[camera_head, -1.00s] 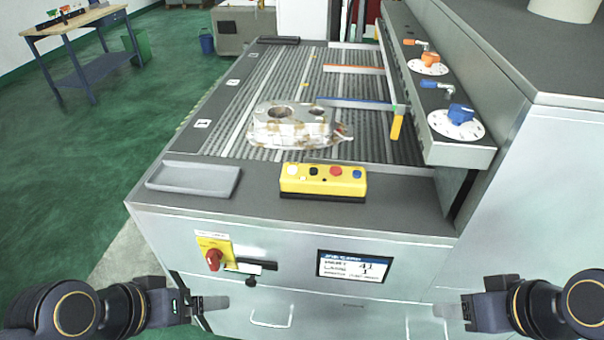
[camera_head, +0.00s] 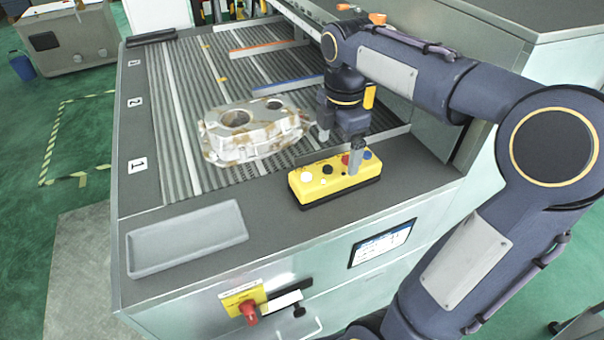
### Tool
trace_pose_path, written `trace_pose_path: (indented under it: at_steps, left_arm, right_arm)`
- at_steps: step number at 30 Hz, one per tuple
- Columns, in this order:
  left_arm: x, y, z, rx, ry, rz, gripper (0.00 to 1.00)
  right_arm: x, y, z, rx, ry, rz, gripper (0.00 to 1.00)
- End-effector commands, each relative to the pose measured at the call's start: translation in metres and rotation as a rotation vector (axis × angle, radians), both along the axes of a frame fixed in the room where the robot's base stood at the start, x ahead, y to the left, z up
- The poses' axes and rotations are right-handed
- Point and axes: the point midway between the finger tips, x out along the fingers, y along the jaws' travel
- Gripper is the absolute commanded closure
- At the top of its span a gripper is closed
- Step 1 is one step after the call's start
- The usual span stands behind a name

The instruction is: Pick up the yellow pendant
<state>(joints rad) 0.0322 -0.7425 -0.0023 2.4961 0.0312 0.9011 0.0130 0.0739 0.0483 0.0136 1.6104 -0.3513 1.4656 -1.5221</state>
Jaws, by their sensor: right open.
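The yellow pendant (camera_head: 318,188) is a box with a row of coloured buttons on its top. It lies on the dark front ledge of the machine. My right gripper (camera_head: 340,148) points down with its fingers apart and nothing between them that I can make out. One finger overlaps the pendant's right part near the red and blue buttons; the other is farther back and left, by the casting. I cannot tell whether a finger touches the pendant. My left gripper is out of view.
An aluminium casting (camera_head: 265,140) sits on the slatted bed just behind the pendant. A grey tray (camera_head: 187,244) lies on the ledge to the left. A yellow plate with a red knob (camera_head: 248,312) and a screen (camera_head: 382,243) are on the machine's front.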

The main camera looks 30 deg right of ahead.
Motion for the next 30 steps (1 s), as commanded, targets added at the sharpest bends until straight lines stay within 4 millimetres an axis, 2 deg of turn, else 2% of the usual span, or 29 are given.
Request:
trace_pose_path:
  at_steps: [10, 18, 26, 27, 30]
  left_arm:
    - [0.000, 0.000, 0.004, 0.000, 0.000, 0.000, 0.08]
    - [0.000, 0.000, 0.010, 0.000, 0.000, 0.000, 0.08]
    - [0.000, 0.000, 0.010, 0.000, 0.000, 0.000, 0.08]
    - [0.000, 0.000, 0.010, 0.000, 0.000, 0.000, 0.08]
    - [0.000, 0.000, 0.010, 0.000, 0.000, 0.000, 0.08]
  right_arm:
    - [-0.002, 0.001, -0.036, 0.000, 0.007, 0.008, 0.07]
    - [-0.005, 0.003, -0.073, -0.001, 0.006, 0.006, 0.07]
    - [-0.005, 0.003, -0.077, -0.001, 0.002, 0.005, 0.07]
    - [-0.005, 0.003, -0.077, -0.001, 0.002, 0.005, 0.09]
    - [-0.005, 0.003, -0.077, -0.001, 0.002, 0.006, 0.22]
